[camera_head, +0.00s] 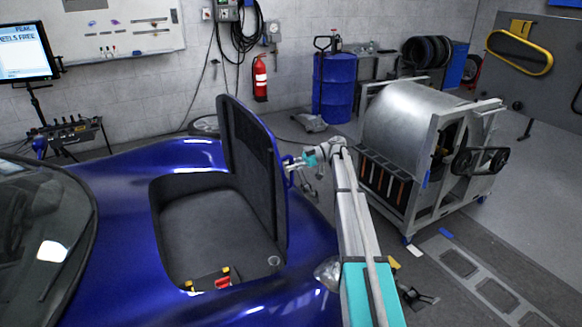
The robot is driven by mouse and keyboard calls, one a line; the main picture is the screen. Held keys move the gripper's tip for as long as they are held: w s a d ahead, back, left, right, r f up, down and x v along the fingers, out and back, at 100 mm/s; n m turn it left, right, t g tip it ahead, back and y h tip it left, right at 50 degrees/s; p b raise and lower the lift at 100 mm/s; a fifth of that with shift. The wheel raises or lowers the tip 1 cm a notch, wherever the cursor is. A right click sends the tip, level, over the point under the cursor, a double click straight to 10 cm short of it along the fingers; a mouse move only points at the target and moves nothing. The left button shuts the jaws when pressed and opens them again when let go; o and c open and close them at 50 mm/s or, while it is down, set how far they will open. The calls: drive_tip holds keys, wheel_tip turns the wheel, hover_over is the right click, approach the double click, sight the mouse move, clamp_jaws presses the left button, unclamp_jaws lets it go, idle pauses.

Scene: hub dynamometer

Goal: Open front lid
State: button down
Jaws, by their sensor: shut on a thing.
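The front lid (252,165) of the blue car stands raised, close to upright, with its dark inner side facing left. It is hinged along the right side of the open front compartment (205,225). My gripper (290,163) is at the lid's right, outer side near its middle and is shut on the lid; the fingertips are small and partly hidden by the lid. My arm reaches to it from the bottom right. The compartment is dark grey and looks mostly empty, with red and yellow parts (222,282) at its near edge.
A metal drum machine (410,115) in a frame stands right of my arm. A blue barrel (334,88) and a red fire extinguisher (260,78) are at the back wall. A monitor (27,52) stands at far left. Open floor lies at the right.

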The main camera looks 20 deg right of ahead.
drive_tip(key=c, duration=0.6)
unclamp_jaws()
drive_tip(key=shift+a, duration=0.1)
drive_tip(key=shift+r, duration=0.15)
